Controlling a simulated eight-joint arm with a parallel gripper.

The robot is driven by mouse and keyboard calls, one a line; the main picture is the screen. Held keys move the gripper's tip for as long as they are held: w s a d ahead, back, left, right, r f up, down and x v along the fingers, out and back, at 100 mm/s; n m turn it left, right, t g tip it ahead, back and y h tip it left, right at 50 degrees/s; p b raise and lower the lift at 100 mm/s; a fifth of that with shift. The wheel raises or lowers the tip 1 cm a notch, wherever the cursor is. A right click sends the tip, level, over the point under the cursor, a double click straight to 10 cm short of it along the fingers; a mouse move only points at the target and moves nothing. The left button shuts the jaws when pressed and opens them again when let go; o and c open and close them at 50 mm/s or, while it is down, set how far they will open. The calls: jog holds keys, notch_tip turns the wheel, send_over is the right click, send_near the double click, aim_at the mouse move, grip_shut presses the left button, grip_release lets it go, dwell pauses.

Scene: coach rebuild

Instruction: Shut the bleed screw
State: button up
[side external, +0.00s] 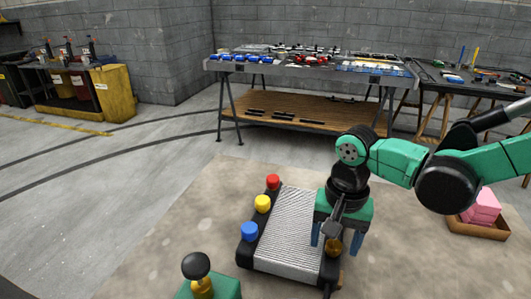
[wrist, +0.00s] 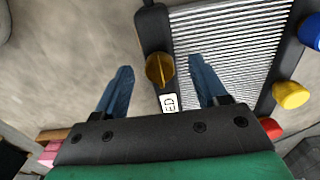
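The bleed screw, a brass knob with a raised grip bar (wrist: 160,70), sits on the black side tank of a ribbed radiator (wrist: 225,40). In the wrist view its bar runs roughly up and down the picture. A white label (wrist: 169,103), partly hidden, shows the letters "ED" beside it. My gripper (wrist: 161,66) is open, with one blue finger on each side of the knob and a visible gap to both. In the side view my gripper (side external: 336,248) points down over the radiator's right edge, the brass knob (side external: 333,247) showing between its fingers.
Blue (side external: 250,231), yellow (side external: 263,204) and red (side external: 273,181) caps line the radiator's left tank. A black ball knob (side external: 196,265) on a green block stands front left. Pink blocks (side external: 483,208) lie in a brown tray (side external: 470,228) at right.

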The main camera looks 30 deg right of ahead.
jog(key=shift+r, duration=0.1)
jog(key=shift+r, duration=2.75)
jog(key=d+r+n+t, duration=0.1)
jog(key=d+n+t, duration=0.6)
jog(key=d+n, duration=0.1)
jog(key=shift+d+n, duration=0.25)
jog(key=shift+n, duration=0.35)
